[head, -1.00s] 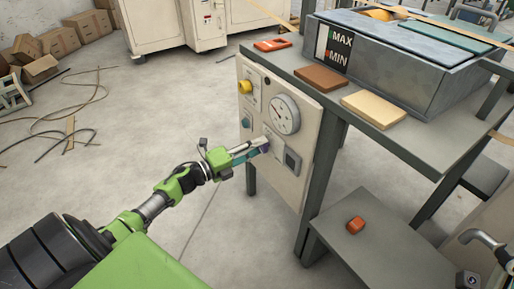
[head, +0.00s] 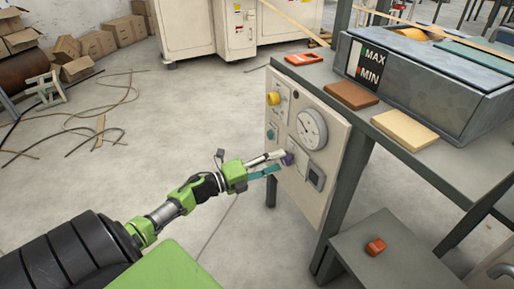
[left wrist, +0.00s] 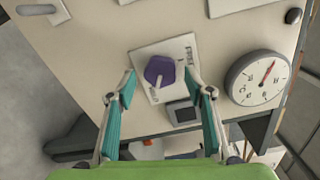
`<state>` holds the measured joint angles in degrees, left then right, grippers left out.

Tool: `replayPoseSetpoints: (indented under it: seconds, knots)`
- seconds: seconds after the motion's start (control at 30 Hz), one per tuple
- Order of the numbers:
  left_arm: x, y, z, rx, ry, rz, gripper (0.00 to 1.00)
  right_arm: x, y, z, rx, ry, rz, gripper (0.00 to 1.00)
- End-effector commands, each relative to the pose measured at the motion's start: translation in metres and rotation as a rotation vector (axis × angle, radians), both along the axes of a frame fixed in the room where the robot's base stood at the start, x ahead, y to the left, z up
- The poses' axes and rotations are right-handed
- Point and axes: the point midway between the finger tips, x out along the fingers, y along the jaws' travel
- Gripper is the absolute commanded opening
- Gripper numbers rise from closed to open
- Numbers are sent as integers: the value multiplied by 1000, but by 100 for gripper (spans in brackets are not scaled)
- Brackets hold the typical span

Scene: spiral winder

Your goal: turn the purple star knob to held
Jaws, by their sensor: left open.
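The purple star knob (left wrist: 159,71) sits on a pale square plate (left wrist: 176,48) in the left wrist view. Its white mark points down in that picture; the plate's small lettering is too small to read surely. In the head view the knob (head: 288,159) shows just beyond the fingertips. My left gripper (head: 279,162) is open, its teal-padded fingers facing the panel, one to each side of the knob in the wrist view. The fingers look apart from the knob. My right gripper is not in view.
The cream control panel (head: 318,200) also bears a gauge (head: 311,129), a yellow button (head: 273,98) and a grey square switch (head: 316,176). A grey table (head: 440,165) stands right of it. Open floor lies to the left.

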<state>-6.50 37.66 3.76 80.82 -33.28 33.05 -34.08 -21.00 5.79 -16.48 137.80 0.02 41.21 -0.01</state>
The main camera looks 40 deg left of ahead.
Motion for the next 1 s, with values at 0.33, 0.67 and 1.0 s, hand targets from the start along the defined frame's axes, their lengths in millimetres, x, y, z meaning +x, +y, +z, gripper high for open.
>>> replayPoseSetpoints:
  seconds: [0.33, 0.67, 1.0]
  knots:
    - [-65, 27, -2, 1, 4, 0, 48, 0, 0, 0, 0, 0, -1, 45]
    - [-88, 36, 0, 1, 0, -1, 48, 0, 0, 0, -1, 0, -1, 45]
    - [-88, 36, -1, 0, 0, -1, 48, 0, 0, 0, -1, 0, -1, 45]
